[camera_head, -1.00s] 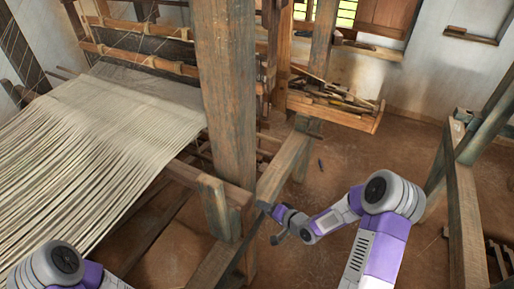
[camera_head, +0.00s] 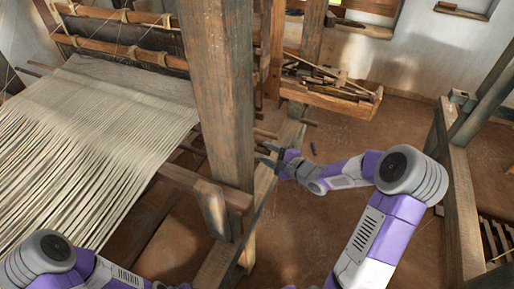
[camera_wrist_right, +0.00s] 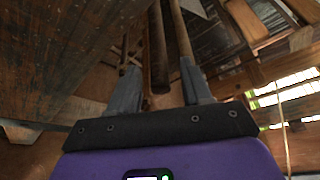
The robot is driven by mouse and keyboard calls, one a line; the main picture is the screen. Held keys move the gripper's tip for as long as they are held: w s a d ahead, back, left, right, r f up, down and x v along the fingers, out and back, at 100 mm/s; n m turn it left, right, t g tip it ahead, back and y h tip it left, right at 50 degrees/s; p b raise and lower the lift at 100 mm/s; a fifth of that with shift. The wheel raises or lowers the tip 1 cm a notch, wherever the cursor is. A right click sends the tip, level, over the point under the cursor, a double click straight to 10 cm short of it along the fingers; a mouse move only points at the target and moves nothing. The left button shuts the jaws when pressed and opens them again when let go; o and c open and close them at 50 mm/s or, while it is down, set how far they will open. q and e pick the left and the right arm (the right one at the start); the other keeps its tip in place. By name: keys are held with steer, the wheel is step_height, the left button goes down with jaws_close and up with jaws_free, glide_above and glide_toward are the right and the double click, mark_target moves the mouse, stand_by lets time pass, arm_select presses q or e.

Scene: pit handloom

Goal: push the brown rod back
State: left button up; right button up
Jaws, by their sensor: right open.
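The brown rod (camera_wrist_right: 158,50) shows in the right wrist view as a dark round bar, its near end between my two fingers in the picture. I cannot tell whether the fingers overlap its end or stop short of it. My right gripper (camera_wrist_right: 155,88) is open, with a gap on each side of the rod. In the head view my right gripper (camera_head: 266,155) is just right of the big post, by thin rod ends (camera_head: 265,134) sticking out there. My left arm shows at bottom left; its gripper is out of view.
A thick wooden post (camera_head: 216,90) stands upright left of my right gripper. The loom's pale warp threads (camera_head: 95,130) spread at left. A wooden tool tray (camera_head: 335,97) sits behind. Open floor (camera_head: 310,215) lies to the right.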

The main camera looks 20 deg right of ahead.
mark_target(258, 149)
steer(key=x, duration=0.5)
steer(key=shift+b, duration=0.3)
steer(key=shift+s, duration=0.1)
jaws_close()
steer(key=shift+s+a+f+p, duration=0.1)
steer(key=shift+s+a+p, duration=0.5)
steer(key=shift+a, duration=0.25)
